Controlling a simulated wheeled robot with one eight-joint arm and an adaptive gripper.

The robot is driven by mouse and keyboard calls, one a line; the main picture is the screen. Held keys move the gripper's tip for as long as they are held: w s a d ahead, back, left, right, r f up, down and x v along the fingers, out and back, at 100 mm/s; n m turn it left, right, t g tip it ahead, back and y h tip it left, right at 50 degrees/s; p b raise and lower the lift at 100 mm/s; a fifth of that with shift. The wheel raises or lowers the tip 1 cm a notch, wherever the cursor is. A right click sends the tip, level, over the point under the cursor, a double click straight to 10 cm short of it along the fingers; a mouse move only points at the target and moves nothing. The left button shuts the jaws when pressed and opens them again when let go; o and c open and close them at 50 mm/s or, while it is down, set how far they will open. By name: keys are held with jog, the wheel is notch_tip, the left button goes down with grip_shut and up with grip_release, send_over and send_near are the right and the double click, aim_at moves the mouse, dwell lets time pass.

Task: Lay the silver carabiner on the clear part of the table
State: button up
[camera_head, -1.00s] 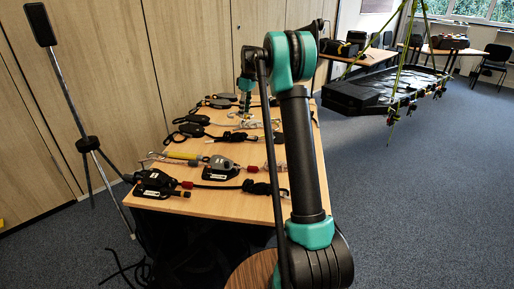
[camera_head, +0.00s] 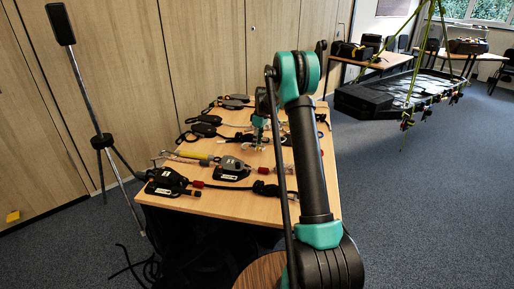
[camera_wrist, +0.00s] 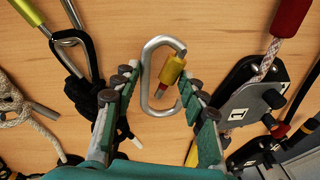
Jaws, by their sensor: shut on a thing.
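The silver carabiner (camera_wrist: 146,82) is an oval metal ring in the wrist view, held between the fingers of my gripper (camera_wrist: 158,82). My gripper is shut on it, with one finger on each side. A short yellow piece with a grey end shows across the ring; I cannot tell whether it is attached to it or lies below. In the head view my gripper (camera_head: 258,143) is low over the middle of the table (camera_head: 240,208). The carabiner is too small to make out clearly there.
Black rope devices (camera_head: 166,181) and another grey one (camera_head: 231,168) lie in front of and left of my gripper. In the wrist view, a metal loop on a black strap (camera_wrist: 88,55) and white rope (camera_wrist: 20,115) lie left. Bare wood shows between the gear.

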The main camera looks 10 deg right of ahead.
jog(key=shift+f, duration=1.15)
